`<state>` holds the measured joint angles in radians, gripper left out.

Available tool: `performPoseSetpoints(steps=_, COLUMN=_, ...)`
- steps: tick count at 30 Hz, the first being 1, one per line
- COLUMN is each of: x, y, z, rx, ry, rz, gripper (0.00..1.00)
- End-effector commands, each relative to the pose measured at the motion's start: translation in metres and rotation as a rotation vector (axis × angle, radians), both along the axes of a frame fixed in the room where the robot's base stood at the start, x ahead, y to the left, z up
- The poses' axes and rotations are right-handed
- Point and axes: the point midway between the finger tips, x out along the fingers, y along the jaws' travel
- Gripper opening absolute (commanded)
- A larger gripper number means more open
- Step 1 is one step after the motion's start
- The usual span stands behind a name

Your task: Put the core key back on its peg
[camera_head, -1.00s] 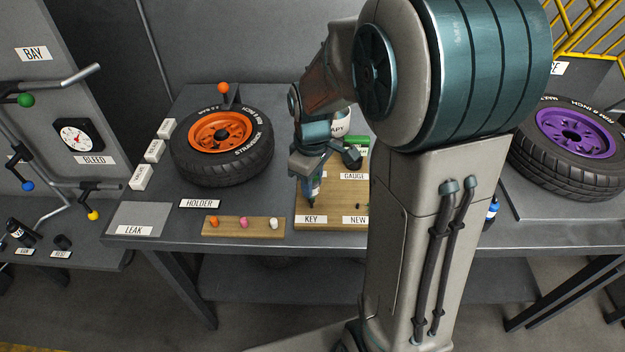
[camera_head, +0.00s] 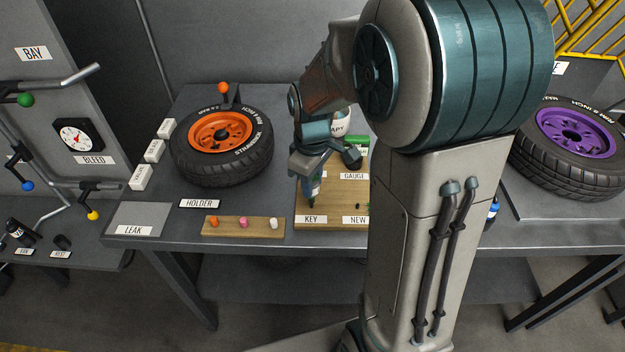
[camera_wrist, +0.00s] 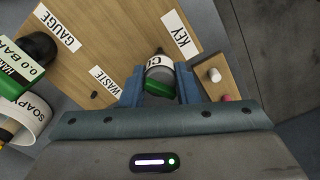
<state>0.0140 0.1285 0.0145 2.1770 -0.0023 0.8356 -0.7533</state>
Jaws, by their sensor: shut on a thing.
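My gripper (camera_wrist: 160,88) is shut on the core key (camera_wrist: 160,72), a dark green-and-grey handle with a white label reading "CO", between its blue fingers. In the head view the core key (camera_head: 313,189) hangs tip down, roughly upright, just behind the KEY label (camera_head: 311,219) on the wooden board (camera_head: 345,207). The KEY label (camera_wrist: 180,34) also shows beside the key in the wrist view. I cannot tell whether the key touches the board. Its peg is not seen, perhaps hidden beneath the key or gripper.
A small wooden rack (camera_head: 243,226) with orange, pink and white pieces lies left of the board. An orange-rimmed tyre (camera_head: 221,145) lies behind it. A soapy-labelled cup (camera_wrist: 24,117) and a green gauge (camera_wrist: 18,80) stand at the board's far side. My arm hides the board's right part.

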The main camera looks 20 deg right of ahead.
Motion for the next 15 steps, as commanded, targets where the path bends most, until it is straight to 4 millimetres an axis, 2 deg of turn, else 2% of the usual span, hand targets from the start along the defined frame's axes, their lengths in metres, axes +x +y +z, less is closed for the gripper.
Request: performPoseSetpoints(steps=15, x=0.0, y=0.0, z=-0.011, rx=0.0, ry=0.0, rz=0.0, gripper=0.01)
